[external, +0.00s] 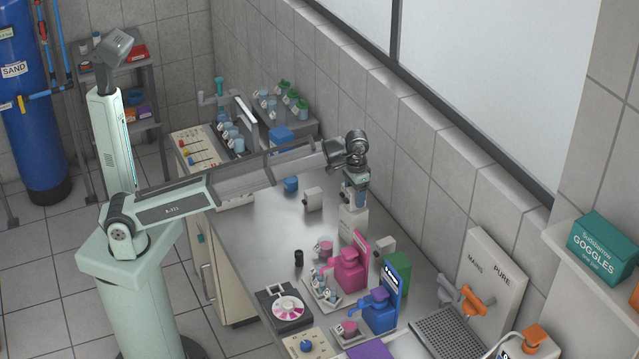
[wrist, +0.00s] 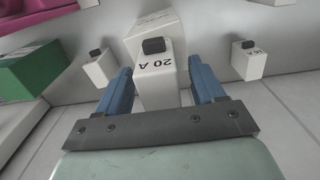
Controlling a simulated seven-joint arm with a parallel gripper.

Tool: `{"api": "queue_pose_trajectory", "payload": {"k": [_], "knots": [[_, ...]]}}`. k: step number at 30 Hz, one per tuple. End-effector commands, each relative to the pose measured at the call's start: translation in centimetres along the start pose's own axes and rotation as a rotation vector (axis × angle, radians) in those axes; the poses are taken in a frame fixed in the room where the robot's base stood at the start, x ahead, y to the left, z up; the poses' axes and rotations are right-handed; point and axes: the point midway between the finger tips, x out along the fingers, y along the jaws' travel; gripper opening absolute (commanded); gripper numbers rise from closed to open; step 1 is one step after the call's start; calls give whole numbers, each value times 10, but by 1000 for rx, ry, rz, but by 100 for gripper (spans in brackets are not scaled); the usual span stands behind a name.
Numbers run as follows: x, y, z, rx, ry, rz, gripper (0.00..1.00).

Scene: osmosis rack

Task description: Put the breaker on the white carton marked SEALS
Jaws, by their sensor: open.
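A white breaker (wrist: 160,82) marked 20 A, with a black toggle, stands between the two blue fingers of my gripper (wrist: 160,88) in the wrist view. The fingers are open, one on each side of it. A white carton (wrist: 152,22) shows just beyond and below the breaker; its lettering is too small to read. In the external view my gripper (external: 353,198) points down over the white carton (external: 352,222) near the back wall. The breaker appears to be on the carton's top, but the contact is hidden.
Two other white breakers stand on the steel bench, one left (external: 313,199) and one right (external: 385,246) of the carton. A pink dispenser (external: 350,268), a green box (external: 397,272) and a blue dispenser (external: 381,310) stand nearer the camera. The tiled wall is close behind.

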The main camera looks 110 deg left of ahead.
Motion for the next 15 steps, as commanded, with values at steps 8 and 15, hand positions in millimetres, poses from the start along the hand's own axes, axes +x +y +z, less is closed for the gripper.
{"api": "queue_pose_trajectory", "payload": {"k": [8,15], "knots": [[-39,0,-1,0,1,0,68],[-66,0,-1,0,0,0,68]]}}
